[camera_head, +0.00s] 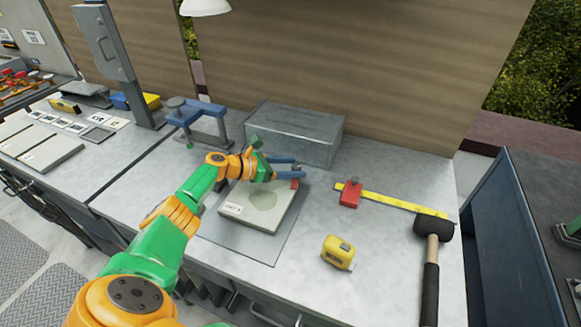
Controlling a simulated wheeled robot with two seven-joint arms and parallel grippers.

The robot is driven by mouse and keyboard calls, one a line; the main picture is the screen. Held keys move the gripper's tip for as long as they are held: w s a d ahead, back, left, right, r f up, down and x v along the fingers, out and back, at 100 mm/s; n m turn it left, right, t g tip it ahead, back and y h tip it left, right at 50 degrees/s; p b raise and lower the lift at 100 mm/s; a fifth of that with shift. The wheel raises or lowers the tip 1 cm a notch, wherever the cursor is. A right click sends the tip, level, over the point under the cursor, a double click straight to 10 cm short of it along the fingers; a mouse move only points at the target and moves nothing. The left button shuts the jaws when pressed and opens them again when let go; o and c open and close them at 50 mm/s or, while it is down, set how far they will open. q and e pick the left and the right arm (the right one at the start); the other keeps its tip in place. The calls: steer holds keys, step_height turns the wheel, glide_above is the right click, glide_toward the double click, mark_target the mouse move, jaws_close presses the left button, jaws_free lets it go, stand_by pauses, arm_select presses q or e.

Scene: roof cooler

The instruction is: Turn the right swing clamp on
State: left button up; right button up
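My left gripper (290,167) reaches in from the left over the back edge of a pale square plate (250,215) with a round recess and a white label. Its two blue-grey fingers look spread, pointing right. A small red part (295,184) shows just below the fingertips, at the plate's back right corner; I cannot tell whether it belongs to a clamp or whether a finger touches it. No swing clamp can be made out clearly; the arm and gripper cover the plate's back edge. My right gripper is not in view.
A grey metal box (295,130) stands close behind the gripper. A blue stand-like tool (198,115) is at back left. A yellow tape measure (338,252), a yellow rule (405,203) with a red block (350,194), and a black-headed mallet (433,229) lie to the right.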

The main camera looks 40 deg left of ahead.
arm_select(q)
step_height(320, 180, up, 4)
steer(key=p, duration=0.2)
steer(key=shift+s+r+p, duration=0.1)
steer(key=shift+r+p, duration=0.05)
steer(key=shift+p, duration=0.25)
steer(key=s+d+r+p, duration=0.7)
steer(key=s+r+p, duration=0.1)
steer(key=s, duration=0.3)
steer(key=shift+s+d+r, duration=0.3)
steer(key=shift+s+r, duration=0.05)
steer(key=shift+r, duration=0.05)
